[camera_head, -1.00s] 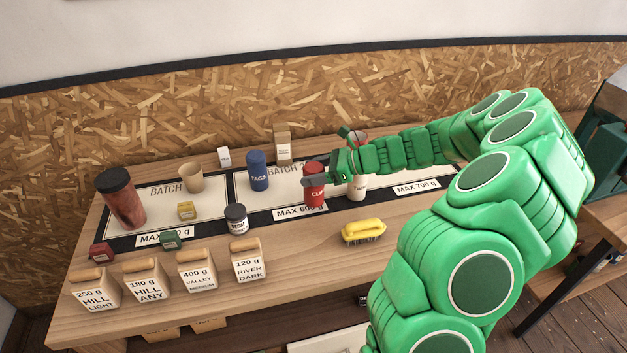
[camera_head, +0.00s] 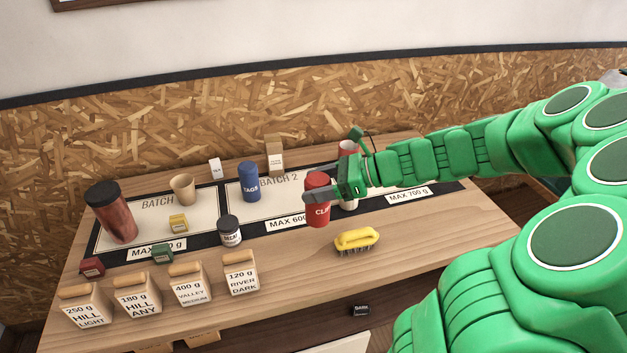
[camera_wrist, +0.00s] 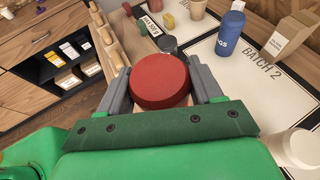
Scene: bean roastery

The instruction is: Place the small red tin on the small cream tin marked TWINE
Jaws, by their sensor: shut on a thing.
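The small red tin (camera_head: 318,215), with white lettering partly hidden, is between the grey fingers of my gripper (camera_head: 316,197). In the wrist view its round red lid (camera_wrist: 160,80) fills the gap, with a finger against each side. It is upright and looks a little above the counter, though its base clearance is hard to judge. A cream tin (camera_head: 349,204) stands just right of it, mostly hidden behind my gripper; its marking cannot be read now. In the wrist view a pale round top (camera_wrist: 302,147) at lower right seems to be that tin.
A yellow brush (camera_head: 357,241) lies in front of the red tin. A blue tin (camera_head: 249,182) and a brown bag (camera_head: 275,157) stand to the left and behind. A red-rimmed cup (camera_head: 346,148) stands behind my gripper. A dark-lidded jar (camera_head: 229,233) and several labelled bags are at front left.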

